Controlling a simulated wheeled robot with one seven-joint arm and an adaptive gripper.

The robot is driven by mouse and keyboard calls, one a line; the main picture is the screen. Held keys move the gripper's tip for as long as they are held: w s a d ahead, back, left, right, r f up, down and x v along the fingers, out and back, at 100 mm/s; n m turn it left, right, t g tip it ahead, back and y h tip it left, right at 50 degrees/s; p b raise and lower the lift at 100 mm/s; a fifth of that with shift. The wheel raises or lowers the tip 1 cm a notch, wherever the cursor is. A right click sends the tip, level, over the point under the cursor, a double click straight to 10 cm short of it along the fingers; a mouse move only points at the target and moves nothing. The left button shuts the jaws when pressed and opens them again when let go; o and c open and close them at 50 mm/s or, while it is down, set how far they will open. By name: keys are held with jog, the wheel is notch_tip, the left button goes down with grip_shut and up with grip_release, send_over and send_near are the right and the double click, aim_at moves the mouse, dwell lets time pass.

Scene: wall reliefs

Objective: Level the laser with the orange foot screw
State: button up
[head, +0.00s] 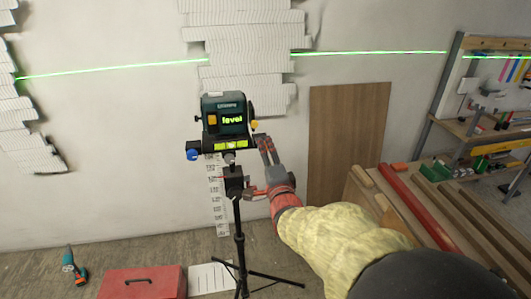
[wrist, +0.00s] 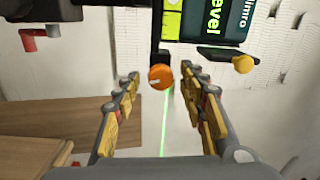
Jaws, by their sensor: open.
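The laser (head: 224,108) is a dark green box on a black base atop a tripod (head: 238,215). Its lit display reads "level" in the head view and also shows in the wrist view (wrist: 216,22). A yellow-green vial (head: 231,144) sits below it. The orange foot screw (wrist: 161,77) shows a pale mark in the wrist view. My gripper (head: 264,140) is at the base's right side. Its open fingers in the wrist view (wrist: 160,82) stand on either side of the screw, with visible gaps. In the head view the fingers hide most of the screw.
A blue knob (head: 193,154) is at the base's left and a yellow knob (head: 254,125) at the laser's right. A green laser line (head: 370,53) crosses the wall. A red toolbox (head: 143,283) and a drill (head: 74,267) are on the floor; workbenches stand right.

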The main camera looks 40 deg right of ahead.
jog(key=shift+s, duration=0.1)
jog(key=v, duration=1.1)
jog(key=shift+s+a, duration=0.2)
jog(key=shift+s, duration=0.15)
dwell(0.4)
jog(key=s+a+f+n+g+y, duration=0.2)
jog(key=s+f+n+g, duration=0.15)
jog(key=f+n, duration=0.25)
jog(key=s+a+f+n+g+y, duration=0.1)
jog(key=s+f+n+g+y, duration=0.1)
jog(key=f+n+g, duration=0.4)
jog(key=s+a+r+n+y, duration=0.1)
jog(key=a+r+n+y, duration=0.1)
jog(key=a, duration=0.5)
jog(key=s+a+r+n+y+p, duration=0.1)
jog(key=a+r+n, duration=0.2)
jog(key=a+n, duration=0.2)
jog(key=s+a+r+n+y, duration=0.1)
jog(key=a+r+n+y, duration=0.1)
jog(key=a, duration=0.6)
jog(key=shift+a+r+n+g+y, duration=0.35)
jog(key=shift+r+n+g, duration=0.1)
jog(key=shift+n, duration=0.55)
